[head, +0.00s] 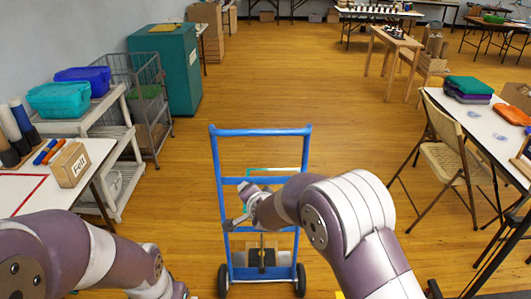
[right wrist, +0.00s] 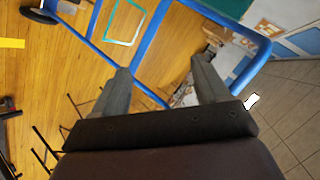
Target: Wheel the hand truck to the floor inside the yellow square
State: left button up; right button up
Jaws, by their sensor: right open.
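The blue hand truck (head: 216,165) stands upright on the wooden floor in front of me, its two black wheels at the bottom of the head view. My right gripper (head: 250,203) is at the truck's frame, partly hidden by my own arm. In the right wrist view, my right gripper (right wrist: 160,65) is open, with a blue bar of the hand truck (right wrist: 148,93) showing between its fingers; contact cannot be told. A yellow strip (right wrist: 12,43) lies on the floor at the left of that view, perhaps part of the yellow square. My left arm shows low left, its gripper out of frame.
A teal-and-white outline (head: 280,170) shows on the floor behind the truck. A white shelf cart (head: 125,150) and wire cage (head: 150,100) stand left. A folding chair (head: 445,160) and white table (head: 490,140) stand right. The floor beyond the truck is clear.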

jog(key=w+r+m+t, duration=0.3)
jog(key=w+r+m, duration=0.1)
jog(key=w+r, duration=0.1)
jog(key=m+t+h, duration=0.2)
jog(key=m+h, duration=0.1)
jog(key=m, duration=0.2)
send_near(260, 133)
jog(key=w+p, duration=0.1)
jog(key=w, duration=0.2)
jog(key=w+f+p, duration=0.1)
jog(key=w+p, duration=0.1)
jog(key=w, duration=0.1)
jog(key=w+p, duration=0.2)
jog(key=w, duration=0.2)
jog(key=shift+w+d+f, duration=0.15)
jog(key=shift+f, duration=0.2)
jog(key=shift+w+f, duration=0.15)
jog(key=shift+w, duration=0.2)
jog(key=shift+c, duration=0.3)
grip_shut()
